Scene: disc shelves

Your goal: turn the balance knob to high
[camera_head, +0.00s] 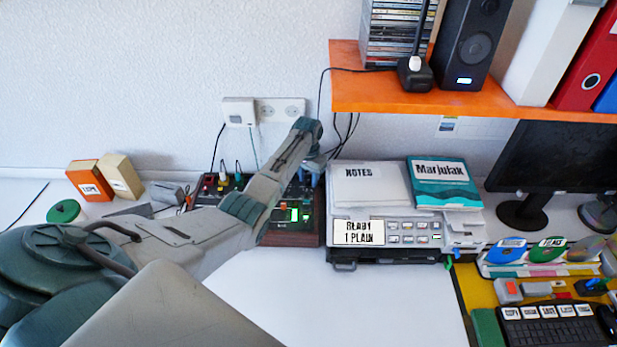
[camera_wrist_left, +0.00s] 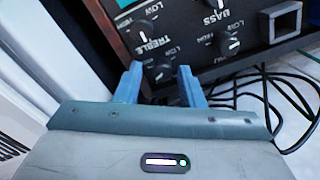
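A dark control panel with a wooden edge (camera_head: 290,240) stands near the wall, partly covered by my left arm. The left wrist view shows it close up, with knobs and the labels TREBLE (camera_wrist_left: 155,44) and BASS (camera_wrist_left: 214,10). My left gripper (camera_wrist_left: 160,72) has its two blue fingers apart, one on each side of a small dark knob (camera_wrist_left: 163,73) with a white pointer line. I cannot tell whether the fingers touch it. No balance label is legible, so I cannot tell which knob is the balance one. My right gripper is not in view.
A grey printer (camera_head: 410,225) with notes and a teal book on top stands right of the panel. An orange shelf (camera_head: 390,92) hangs above. Black cables (camera_wrist_left: 275,95) lie beside the panel in the left wrist view. White table space (camera_head: 340,300) is clear in front.

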